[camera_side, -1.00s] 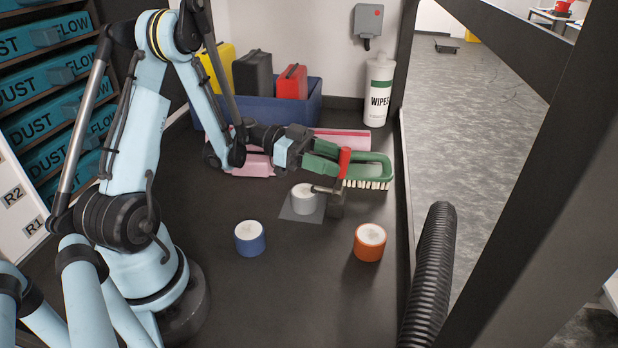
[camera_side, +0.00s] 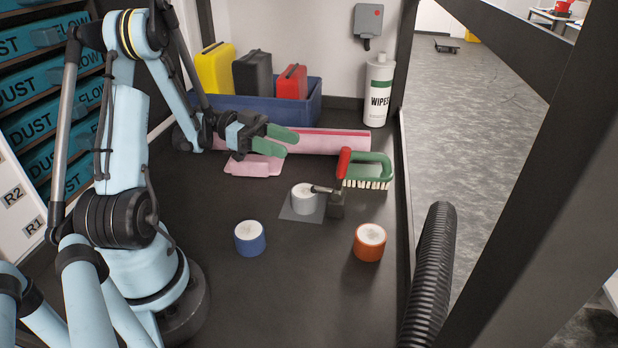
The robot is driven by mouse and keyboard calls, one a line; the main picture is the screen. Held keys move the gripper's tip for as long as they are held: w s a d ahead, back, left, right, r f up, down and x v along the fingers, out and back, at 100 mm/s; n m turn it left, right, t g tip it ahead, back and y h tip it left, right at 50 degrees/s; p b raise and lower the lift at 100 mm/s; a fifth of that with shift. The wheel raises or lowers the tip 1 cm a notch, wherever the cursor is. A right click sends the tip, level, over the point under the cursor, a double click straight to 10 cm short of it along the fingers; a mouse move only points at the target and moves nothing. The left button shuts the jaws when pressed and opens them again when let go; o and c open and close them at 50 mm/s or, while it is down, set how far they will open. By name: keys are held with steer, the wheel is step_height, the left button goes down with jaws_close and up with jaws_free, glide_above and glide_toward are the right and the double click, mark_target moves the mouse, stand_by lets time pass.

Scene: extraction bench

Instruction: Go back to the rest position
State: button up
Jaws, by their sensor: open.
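My gripper (camera_side: 284,142) has green fingers and is open and empty. It hangs above the pink items toward the back of the bench, left of the brush and in front of the blue bin. My arm reaches over from the left side. No rest position is marked in view.
A green brush (camera_side: 370,168) stands behind a red-handled clamp (camera_side: 339,185) at a white-grey cylinder (camera_side: 304,198). A blue cylinder (camera_side: 250,238) and an orange one (camera_side: 369,242) stand nearer. A black hose (camera_side: 432,270) rises at right.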

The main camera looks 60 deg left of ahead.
steer(key=w+d+r+m+g+y, duration=0.1)
steer(key=d+r+g, duration=0.1)
steer(key=d, duration=0.5)
steer(key=w+d+r+g+y, duration=0.1)
steer(key=w+d+r, duration=0.15)
steer(key=d, duration=0.45)
steer(key=s+f+n+t+y, duration=0.1)
steer(key=s+f+n+y, duration=0.1)
steer(key=s+n+y, duration=0.4)
steer(key=shift+d+n+y, duration=0.25)
steer(key=shift+n+y, duration=2.65)
steer(key=shift+n, duration=0.1)
steer(key=shift+s, duration=0.1)
